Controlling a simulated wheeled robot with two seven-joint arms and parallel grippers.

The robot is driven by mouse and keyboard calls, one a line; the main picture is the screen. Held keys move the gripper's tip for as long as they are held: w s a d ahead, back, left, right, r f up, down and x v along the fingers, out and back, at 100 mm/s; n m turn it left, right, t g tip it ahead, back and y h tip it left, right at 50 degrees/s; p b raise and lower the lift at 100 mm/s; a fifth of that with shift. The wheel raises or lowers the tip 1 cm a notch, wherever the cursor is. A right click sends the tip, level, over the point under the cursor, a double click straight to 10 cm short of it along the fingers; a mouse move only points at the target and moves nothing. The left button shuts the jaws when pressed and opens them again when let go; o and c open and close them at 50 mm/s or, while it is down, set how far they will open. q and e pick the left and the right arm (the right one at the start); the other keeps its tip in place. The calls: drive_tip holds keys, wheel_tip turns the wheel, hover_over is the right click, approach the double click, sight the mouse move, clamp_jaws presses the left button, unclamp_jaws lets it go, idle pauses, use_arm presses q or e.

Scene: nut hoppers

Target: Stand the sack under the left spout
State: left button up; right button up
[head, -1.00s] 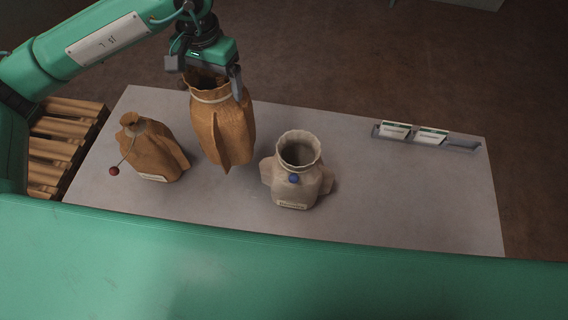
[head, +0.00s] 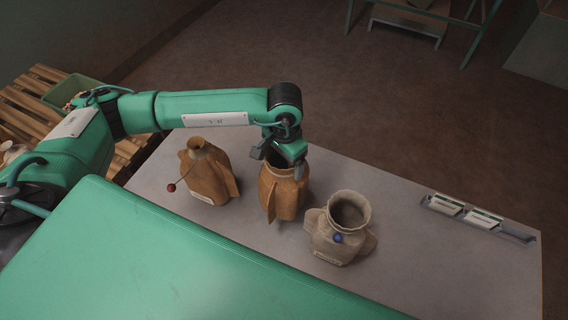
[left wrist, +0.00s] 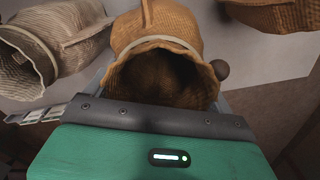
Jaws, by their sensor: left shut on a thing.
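My left gripper (head: 283,160) is shut on the rim of an open orange-brown sack (head: 284,196), which hangs upright over the table, between two other sacks. In the left wrist view the sack (left wrist: 160,32) shows its open mouth towards the camera, with a pale band around the neck. I cannot tell for sure whether its bottom touches the table. No spout is in view. My right gripper is not in view.
A brown sack with a narrow neck and a red ball on a string (head: 207,178) stands to the left. An open pale sack with a blue ball (head: 339,232) stands to the right. A card rack (head: 482,219) lies on the grey table (head: 440,262). A pallet (head: 130,152) is at left.

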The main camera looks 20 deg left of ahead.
use_arm(q)
drive_tip(key=shift+f, duration=0.6)
wheel_tip(320, 180, down, 3)
drive_tip(key=shift+r+p, duration=0.2)
drive_tip(key=shift+p, duration=0.5)
drive_tip(key=shift+f, duration=0.6)
drive_tip(key=o, duration=1.2)
drive_tip(key=shift+o, duration=0.2)
drive_tip(key=shift+r, duration=0.1)
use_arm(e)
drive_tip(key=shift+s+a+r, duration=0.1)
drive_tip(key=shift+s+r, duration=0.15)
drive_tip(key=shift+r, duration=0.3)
use_arm(q)
drive_tip(key=shift+r, duration=0.1)
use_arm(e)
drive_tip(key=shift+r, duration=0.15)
